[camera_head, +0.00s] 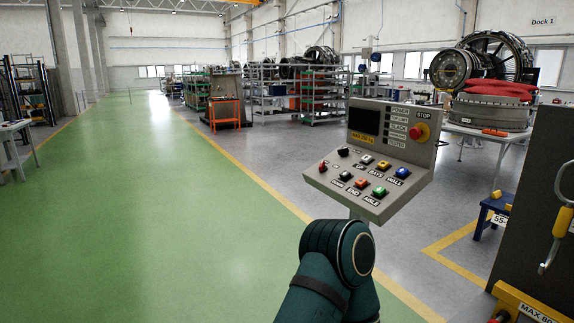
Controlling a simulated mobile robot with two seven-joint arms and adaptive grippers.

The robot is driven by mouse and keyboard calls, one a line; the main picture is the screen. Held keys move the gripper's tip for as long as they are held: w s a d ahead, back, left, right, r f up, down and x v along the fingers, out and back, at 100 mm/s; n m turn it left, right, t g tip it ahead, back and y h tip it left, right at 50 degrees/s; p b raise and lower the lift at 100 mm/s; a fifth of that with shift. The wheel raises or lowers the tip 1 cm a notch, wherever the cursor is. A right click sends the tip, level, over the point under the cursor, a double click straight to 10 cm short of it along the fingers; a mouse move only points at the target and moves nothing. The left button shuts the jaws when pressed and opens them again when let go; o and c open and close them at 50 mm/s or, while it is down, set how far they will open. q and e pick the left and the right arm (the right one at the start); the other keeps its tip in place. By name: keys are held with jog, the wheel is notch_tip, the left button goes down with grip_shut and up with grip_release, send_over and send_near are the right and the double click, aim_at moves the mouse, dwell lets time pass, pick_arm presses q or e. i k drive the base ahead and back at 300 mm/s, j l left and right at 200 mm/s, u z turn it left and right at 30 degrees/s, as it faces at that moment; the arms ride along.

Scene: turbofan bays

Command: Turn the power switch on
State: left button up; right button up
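A grey control panel (410,176) stands right of the middle on a post, its sloped face toward me. On the lower face are a red knob (322,167), a black knob (343,152) and several coloured buttons. The small labels by the knobs are too small to read, so I cannot tell which is the power switch or how it is set. Neither of my grippers shows; only a teal arm link of mine is below the panel.
A dark cabinet (545,200) and a yellow hook (556,236) are close on the right. An engine part with a red cover (495,90) rests on a table at back right. The green floor (140,200) on the left is clear.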

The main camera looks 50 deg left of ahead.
aim_at(322, 167)
jog(key=u, duration=1.35)
jog(key=i+j+z, duration=0.1)
jog(key=i+j, duration=0.2)
jog(key=i, duration=0.25)
jog(key=i+j+z, duration=0.1)
jog(key=i+j, duration=0.3)
jog(key=i, duration=0.15)
